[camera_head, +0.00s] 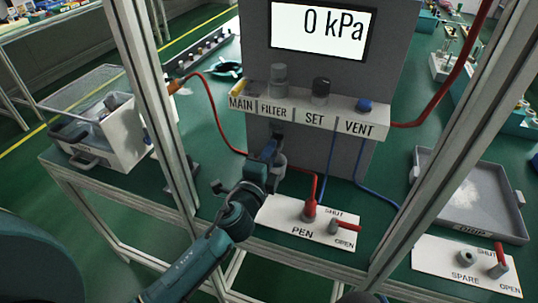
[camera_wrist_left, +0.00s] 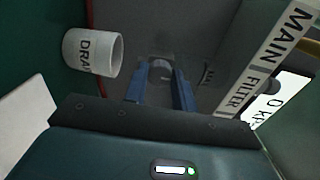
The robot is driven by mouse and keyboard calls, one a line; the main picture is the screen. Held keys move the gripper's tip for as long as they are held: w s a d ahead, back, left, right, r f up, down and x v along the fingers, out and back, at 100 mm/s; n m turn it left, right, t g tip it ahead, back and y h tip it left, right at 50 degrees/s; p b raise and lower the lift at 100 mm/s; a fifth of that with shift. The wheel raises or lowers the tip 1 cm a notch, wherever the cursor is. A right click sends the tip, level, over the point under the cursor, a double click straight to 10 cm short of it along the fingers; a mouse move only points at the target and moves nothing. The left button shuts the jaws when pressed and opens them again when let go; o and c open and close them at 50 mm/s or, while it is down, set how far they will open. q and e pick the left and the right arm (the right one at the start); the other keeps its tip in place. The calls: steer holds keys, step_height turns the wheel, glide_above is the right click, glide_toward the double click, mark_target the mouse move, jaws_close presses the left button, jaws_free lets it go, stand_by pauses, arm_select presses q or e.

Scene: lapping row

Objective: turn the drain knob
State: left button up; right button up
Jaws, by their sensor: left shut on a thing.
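My left gripper (camera_head: 268,150) reaches up under the panel's shelf, below the FILTER label. In the left wrist view its two blue fingers (camera_wrist_left: 160,92) are shut on a small grey round knob (camera_wrist_left: 160,70), which I take to be the drain knob. The knob is mostly hidden in the head view. A white cup (camera_wrist_left: 93,52) with lettering starting "DRA" is beside the fingers in the wrist view, apart from them. In the head view a grey cup (camera_head: 279,168) shows just right of the gripper. My right gripper is not in view.
The shelf (camera_head: 308,119) carries MAIN, FILTER, SET and VENT labels, with a black knob (camera_head: 321,88) and blue knob (camera_head: 364,105). The display (camera_head: 322,28) reads 0 kPa. Frame posts (camera_head: 158,100), red and blue hoses, and the PEN valve plate (camera_head: 285,215) surround the arm.

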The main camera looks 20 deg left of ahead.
arm_select(q)
steer(key=o, duration=1)
steer(key=shift+s+a+b, duration=0.15)
steer(key=shift+s+b, duration=0.4)
steer(key=shift+s, duration=2.75)
steer(key=shift+s+a+b, duration=0.1)
steer(key=shift+s+b, duration=0.4)
steer(key=shift+s, duration=2.8)
